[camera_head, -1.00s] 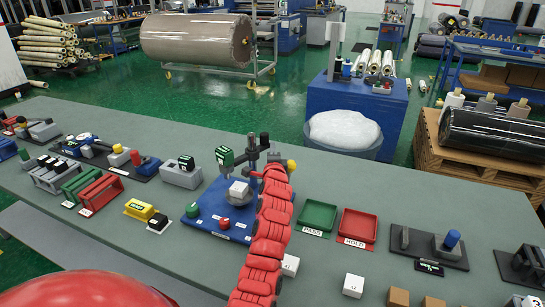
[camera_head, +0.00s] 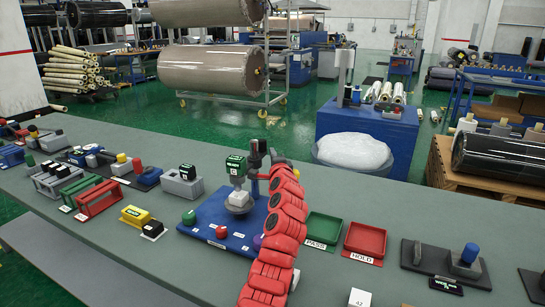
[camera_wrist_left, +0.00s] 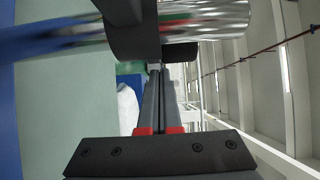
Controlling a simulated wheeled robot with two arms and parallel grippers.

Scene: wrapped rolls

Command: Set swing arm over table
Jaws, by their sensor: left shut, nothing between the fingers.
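The swing arm (camera_head: 236,168), with a green-screened head, stands on a blue base (camera_head: 205,230) in the head view. A dark post (camera_head: 254,184) rises just right of the head. My red left arm reaches up to the right side of this fixture and hides part of it. In the left wrist view my left gripper (camera_wrist_left: 155,72) is shut and empty, its fingertips close to a dark part (camera_wrist_left: 150,40). Whether they touch it I cannot tell. My right gripper is not in view.
A green tray (camera_head: 322,228) and a red tray (camera_head: 364,241) lie right of the fixture. A yellow block (camera_head: 134,215) and several small stands sit to the left. A white bin (camera_head: 356,154) stands behind the grey table (camera_head: 110,262).

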